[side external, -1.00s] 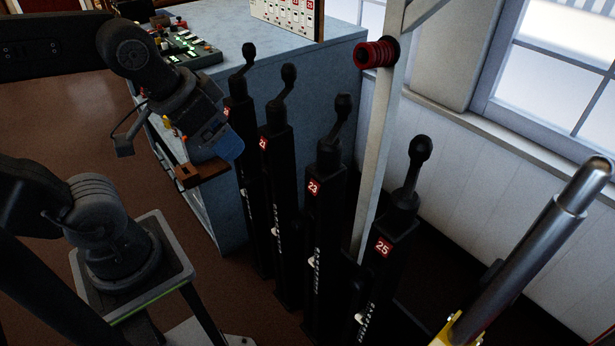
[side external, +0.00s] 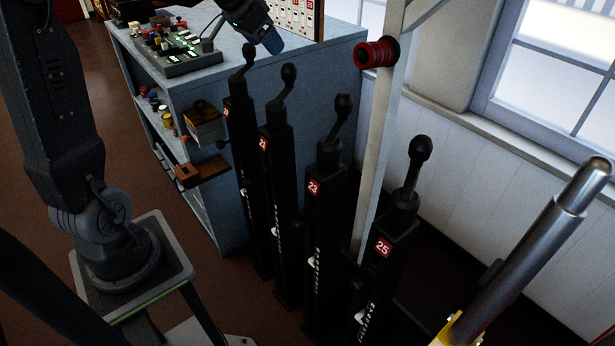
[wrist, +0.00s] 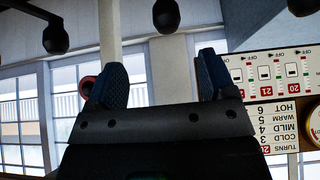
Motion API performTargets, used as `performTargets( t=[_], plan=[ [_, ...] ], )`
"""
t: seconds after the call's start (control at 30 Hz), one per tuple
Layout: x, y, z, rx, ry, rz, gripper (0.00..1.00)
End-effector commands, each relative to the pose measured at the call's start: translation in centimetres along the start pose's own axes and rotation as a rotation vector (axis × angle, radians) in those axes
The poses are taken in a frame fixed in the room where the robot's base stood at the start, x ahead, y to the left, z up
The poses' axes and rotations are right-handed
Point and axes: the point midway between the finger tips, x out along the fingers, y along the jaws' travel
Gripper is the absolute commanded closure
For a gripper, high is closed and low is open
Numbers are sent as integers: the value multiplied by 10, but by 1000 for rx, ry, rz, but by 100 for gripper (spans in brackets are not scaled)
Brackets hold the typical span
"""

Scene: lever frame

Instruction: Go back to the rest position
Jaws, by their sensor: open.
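My gripper (side external: 272,43) is raised at the top of the side external view, above the blue cabinet top and near the leftmost lever's knob. The black levers stand in a row: the leftmost lever (side external: 245,170), lever 21 (side external: 280,185), lever 23 (side external: 325,220) and lever 25 (side external: 385,260). Their handles are all upright or slightly tilted, and the gripper touches none that I can see.
A white post (side external: 380,150) with a red ring (side external: 376,53) stands behind the levers. A steel rod (side external: 550,235) leans at right. Windows are behind.

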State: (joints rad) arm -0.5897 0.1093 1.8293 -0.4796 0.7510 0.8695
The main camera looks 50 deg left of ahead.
Motion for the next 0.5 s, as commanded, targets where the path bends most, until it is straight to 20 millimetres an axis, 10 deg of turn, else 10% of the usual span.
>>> performTargets(
  t=[0.5],
  plan=[
    [41,-9,-1,0,1,-2,23]
  ],
)
